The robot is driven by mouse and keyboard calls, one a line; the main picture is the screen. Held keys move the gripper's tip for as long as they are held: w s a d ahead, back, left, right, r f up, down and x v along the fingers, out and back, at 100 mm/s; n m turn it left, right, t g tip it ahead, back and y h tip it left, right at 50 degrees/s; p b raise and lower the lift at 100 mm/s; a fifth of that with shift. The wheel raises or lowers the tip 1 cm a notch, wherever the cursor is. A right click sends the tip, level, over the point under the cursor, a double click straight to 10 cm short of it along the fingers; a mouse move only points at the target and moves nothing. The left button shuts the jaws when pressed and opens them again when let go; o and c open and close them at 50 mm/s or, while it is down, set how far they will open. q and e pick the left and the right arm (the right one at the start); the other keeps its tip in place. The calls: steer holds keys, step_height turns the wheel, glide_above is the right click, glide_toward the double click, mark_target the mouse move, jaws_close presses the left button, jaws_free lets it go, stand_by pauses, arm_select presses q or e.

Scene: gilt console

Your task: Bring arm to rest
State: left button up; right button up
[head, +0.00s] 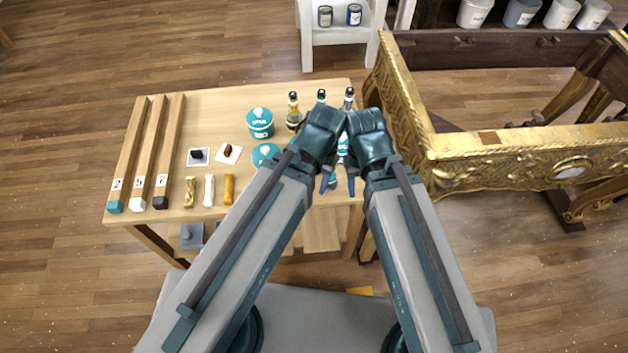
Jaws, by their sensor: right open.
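My two arms reach forward from the bottom of the head view, and their dark teal wrists come close together over the right part of the wooden table (222,110). My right gripper (351,183) points down at the table's front right. It is open, with nothing seen in it. My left gripper (327,182) hangs just left of it, small and partly hidden by its own arm, so its jaws cannot be made out. Both grippers are close to small bottles that the wrists partly cover.
Three numbered wooden bars (145,150) lie at the table's left. Teal tins (260,122), small bottles (293,110) and coloured sticks (209,190) stand or lie on it. A carved gilt console frame (520,160) stands close on the right. Floor is clear at left.

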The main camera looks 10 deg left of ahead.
step_height(320, 180, up, 7)
steer(key=p, duration=0.6)
steer(key=shift+f+p, duration=0.2)
steer(key=shift+p, duration=0.1)
stand_by(0.5)
